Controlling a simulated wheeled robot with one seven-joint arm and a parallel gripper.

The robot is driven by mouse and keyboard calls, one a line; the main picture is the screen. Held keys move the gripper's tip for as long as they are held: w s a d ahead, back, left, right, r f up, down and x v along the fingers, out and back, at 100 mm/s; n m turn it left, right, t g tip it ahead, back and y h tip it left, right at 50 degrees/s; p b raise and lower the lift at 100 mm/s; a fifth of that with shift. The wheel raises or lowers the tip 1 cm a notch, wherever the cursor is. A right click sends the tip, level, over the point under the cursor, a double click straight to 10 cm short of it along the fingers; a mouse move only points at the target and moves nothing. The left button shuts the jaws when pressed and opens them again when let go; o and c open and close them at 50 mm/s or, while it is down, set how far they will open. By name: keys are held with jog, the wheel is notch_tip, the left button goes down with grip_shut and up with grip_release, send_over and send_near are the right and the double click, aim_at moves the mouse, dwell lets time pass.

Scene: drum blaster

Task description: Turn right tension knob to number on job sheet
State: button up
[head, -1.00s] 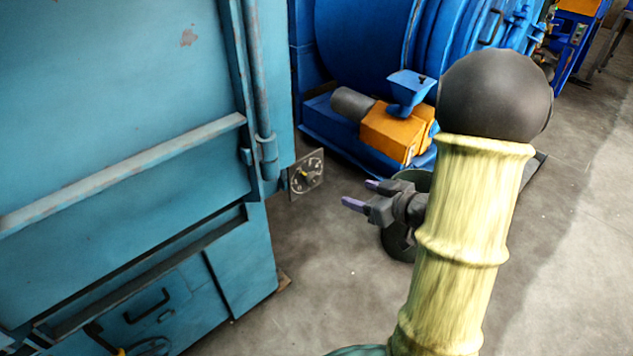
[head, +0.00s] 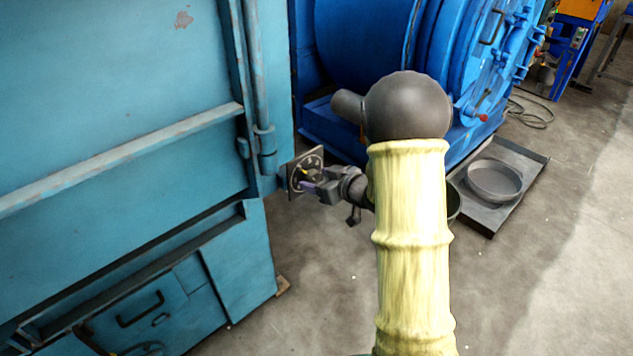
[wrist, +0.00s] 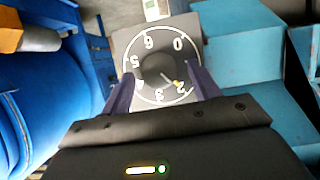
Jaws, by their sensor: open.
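The tension knob's square dial plate (head: 292,178) stands out from the right edge of the light blue machine. In the wrist view the dial plate (wrist: 190,35) shows numbers including 0, 2, 3, 5 and 6. The fingers cover parts of the dial's ring. In the head view my gripper (head: 308,186) is right in front of the plate. I cannot make out a job sheet.
The light blue machine (head: 120,100) fills the left side. A blue drum machine (head: 360,40) stands behind my arm. A dark tray (head: 515,170) with a round pan (head: 494,180) lies on the floor at right. Grey floor (head: 540,290) is clear at lower right.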

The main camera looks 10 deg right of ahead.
jog(key=shift+w+a+f, duration=0.25)
jog(key=shift+w+a, duration=0.05)
jog(key=shift+w, duration=0.2)
jog(key=c, duration=1)
jog(key=shift+o, duration=0.2)
jog(key=shift+r+p, duration=0.15)
jog(key=shift+p, duration=0.55)
